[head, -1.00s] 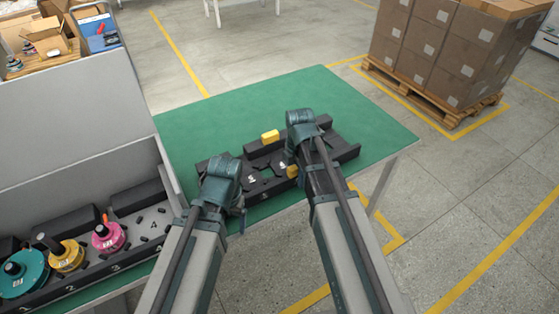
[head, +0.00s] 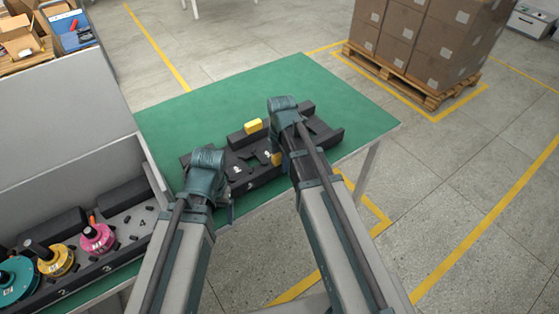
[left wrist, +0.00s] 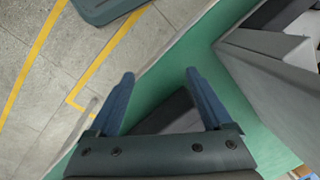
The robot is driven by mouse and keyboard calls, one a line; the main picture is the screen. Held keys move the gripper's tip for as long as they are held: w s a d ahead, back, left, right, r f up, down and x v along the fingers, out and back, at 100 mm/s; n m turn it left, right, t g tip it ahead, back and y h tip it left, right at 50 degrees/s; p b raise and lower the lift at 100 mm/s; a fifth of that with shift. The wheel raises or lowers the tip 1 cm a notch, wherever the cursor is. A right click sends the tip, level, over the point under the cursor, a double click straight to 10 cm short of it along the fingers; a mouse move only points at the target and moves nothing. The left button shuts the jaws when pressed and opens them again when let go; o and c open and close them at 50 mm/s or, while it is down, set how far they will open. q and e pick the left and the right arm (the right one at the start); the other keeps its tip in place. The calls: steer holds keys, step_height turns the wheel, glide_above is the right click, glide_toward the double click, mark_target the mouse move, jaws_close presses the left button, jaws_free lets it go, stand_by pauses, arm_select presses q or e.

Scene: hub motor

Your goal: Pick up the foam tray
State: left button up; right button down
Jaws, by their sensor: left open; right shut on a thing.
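The black foam tray (head: 238,180) lies on the green table (head: 180,121) near its front edge. It has yellow blocks (head: 253,126) on its far and near sides, and small white marks. My right gripper (head: 283,152) is at the tray's near side beside the second yellow block and is shut on the tray; its fingers are mostly hidden by its wrist. My left gripper (head: 222,207) is at the tray's left end. In the left wrist view my left gripper (left wrist: 160,88) is open, with a dark part of the tray (left wrist: 174,110) between and beyond its fingers.
A grey bin (head: 70,272) with numbered slots holds teal, yellow and pink hub parts (head: 97,239) at the left. A grey panel (head: 65,140) rises behind it. The table's far side is clear. Stacked boxes on a pallet (head: 415,75) stand beyond.

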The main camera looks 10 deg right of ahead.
step_height(320, 180, up, 9)
steer(key=p, duration=0.8)
